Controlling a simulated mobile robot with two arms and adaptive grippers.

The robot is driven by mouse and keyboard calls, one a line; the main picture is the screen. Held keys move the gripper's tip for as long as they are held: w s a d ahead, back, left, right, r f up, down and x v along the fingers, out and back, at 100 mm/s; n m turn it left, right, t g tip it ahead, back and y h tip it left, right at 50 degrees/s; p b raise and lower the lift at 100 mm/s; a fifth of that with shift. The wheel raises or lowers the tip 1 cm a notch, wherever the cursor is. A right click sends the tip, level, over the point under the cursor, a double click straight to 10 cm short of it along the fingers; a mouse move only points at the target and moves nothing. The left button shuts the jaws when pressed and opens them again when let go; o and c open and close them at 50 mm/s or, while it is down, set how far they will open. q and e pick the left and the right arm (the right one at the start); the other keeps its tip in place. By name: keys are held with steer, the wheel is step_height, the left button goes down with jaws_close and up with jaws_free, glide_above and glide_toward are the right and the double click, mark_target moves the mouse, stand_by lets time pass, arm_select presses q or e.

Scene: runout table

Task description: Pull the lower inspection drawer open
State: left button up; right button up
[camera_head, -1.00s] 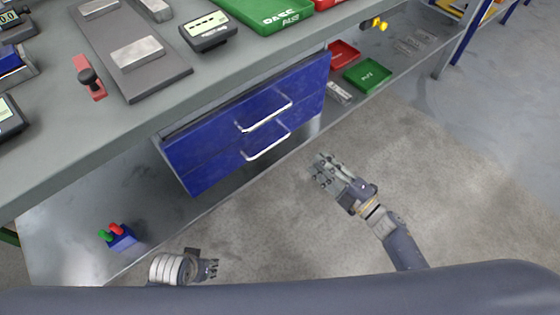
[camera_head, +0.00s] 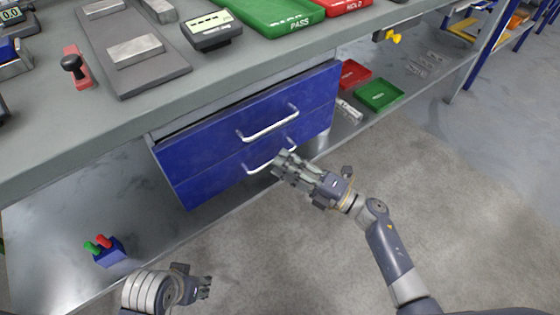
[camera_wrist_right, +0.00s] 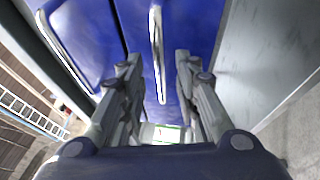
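The lower drawer (camera_head: 208,186) is a blue front with a silver bar handle (camera_head: 258,166), under the blue upper drawer (camera_head: 205,143). The two fronts look flush, the lower one shut. My right gripper (camera_head: 280,165) is at the right part of the lower handle and hides some of it. In the right wrist view my right gripper (camera_wrist_right: 158,62) is open, with the lower handle (camera_wrist_right: 157,40) running between its fingertips. I cannot see clear contact. My left gripper (camera_head: 207,287) hangs low at the left, away from the drawers; its opening is unclear.
The grey worktop (camera_head: 100,115) overhangs the drawers. The upper drawer's handle (camera_head: 270,124) lies just above the lower one. A lower shelf (camera_head: 70,205) carries a blue block (camera_head: 110,252) with red and green pegs. The floor in front is clear.

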arm_select(q)
steer(key=shift+r, duration=0.2)
arm_select(e)
steer(key=shift+x, duration=0.95)
steer(key=shift+c, duration=0.4)
jaws_close()
